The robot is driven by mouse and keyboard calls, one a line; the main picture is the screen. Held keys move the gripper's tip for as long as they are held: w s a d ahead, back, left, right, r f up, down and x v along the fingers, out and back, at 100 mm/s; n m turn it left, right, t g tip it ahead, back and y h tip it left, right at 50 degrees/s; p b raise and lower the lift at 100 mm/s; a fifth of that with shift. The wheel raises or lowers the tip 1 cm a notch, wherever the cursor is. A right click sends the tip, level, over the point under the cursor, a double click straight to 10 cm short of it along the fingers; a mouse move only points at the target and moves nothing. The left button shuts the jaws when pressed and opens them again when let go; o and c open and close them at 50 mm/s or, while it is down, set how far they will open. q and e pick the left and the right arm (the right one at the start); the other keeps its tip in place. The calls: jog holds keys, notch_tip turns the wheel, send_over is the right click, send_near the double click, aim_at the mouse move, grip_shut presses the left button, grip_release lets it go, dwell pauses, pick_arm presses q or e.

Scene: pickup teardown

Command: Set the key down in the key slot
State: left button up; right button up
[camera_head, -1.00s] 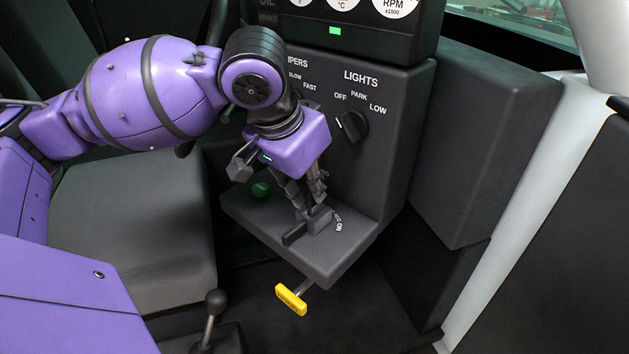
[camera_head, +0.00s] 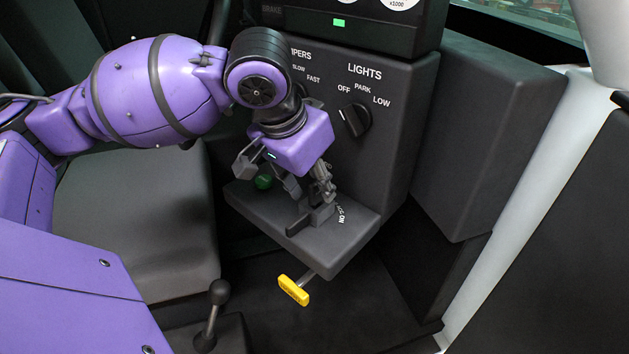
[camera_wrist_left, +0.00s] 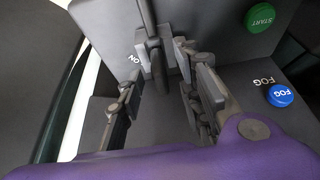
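My left gripper (camera_head: 306,192) hangs just above the dark grey console ledge, by the "ACC ON" lettering. Its fingers stand apart, with a gap between them in the left wrist view (camera_wrist_left: 160,85). A dark grey key-like piece (camera_head: 298,228) with a flat bar sits upright on the ledge beneath the fingers. In the wrist view this dark piece (camera_wrist_left: 155,50) stands between and beyond the fingertips, beside the "ON" mark. The slot itself is hidden under it, so I cannot tell how deep it sits. My right gripper is out of view.
A yellow handle (camera_head: 293,290) sticks out below the ledge. A green START button (camera_wrist_left: 261,17) and blue FOG button (camera_wrist_left: 281,95) are near the gripper. The lights knob (camera_head: 355,120) is on the panel above. A lever (camera_head: 217,293) stands lower left, before the grey seat (camera_head: 140,230).

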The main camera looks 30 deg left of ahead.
pick_arm(q)
jog(key=shift+r, duration=0.2)
jog(key=v, duration=1.1)
jog(key=shift+r, duration=0.3)
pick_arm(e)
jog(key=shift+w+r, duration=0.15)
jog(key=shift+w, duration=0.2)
pick_arm(q)
jog(key=shift+s+a, duration=0.1)
